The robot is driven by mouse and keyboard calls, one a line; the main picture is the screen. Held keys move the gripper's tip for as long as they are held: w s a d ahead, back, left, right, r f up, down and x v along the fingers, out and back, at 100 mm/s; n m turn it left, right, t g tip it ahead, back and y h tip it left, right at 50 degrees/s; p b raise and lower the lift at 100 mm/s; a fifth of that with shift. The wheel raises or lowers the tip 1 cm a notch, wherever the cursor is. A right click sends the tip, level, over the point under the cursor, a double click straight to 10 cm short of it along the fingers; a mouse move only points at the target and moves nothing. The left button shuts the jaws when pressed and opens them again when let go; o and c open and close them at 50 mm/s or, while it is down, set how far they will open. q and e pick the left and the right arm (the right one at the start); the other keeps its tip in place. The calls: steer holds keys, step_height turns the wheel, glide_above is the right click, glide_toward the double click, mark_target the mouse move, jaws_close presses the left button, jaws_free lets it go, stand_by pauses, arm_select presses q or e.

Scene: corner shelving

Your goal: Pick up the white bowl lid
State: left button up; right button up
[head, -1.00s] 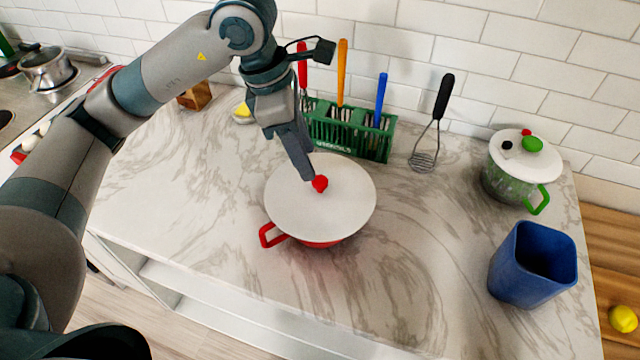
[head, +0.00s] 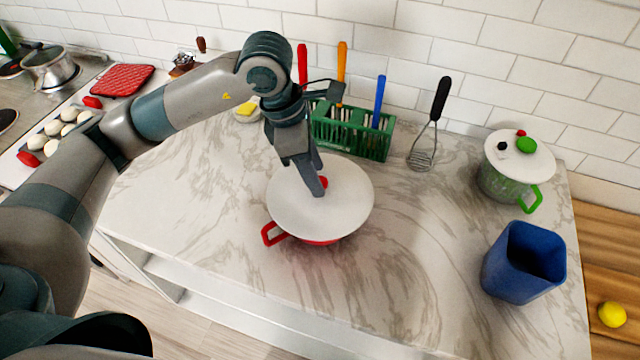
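The white bowl lid (head: 345,205) is a round white disc with a red knob (head: 324,182). It lies on a red bowl (head: 320,241) with a red handle at its left, in the middle of the marble counter. My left gripper (head: 319,179) points down over the lid from the upper left. Its two fingers look apart, one in front of the knob and one behind it. The near finger partly hides the knob, and contact with it cannot be made out. My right gripper is not in view.
A green utensil rack (head: 350,137) stands close behind the lid, with a whisk (head: 424,150) beside it. A lidded pot (head: 512,175) and a blue container (head: 523,263) stand at the right. The counter between them and the bowl is clear.

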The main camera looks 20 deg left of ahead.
arm_select(q)
steer(key=shift+x, duration=1.05)
steer(key=c, duration=1.1)
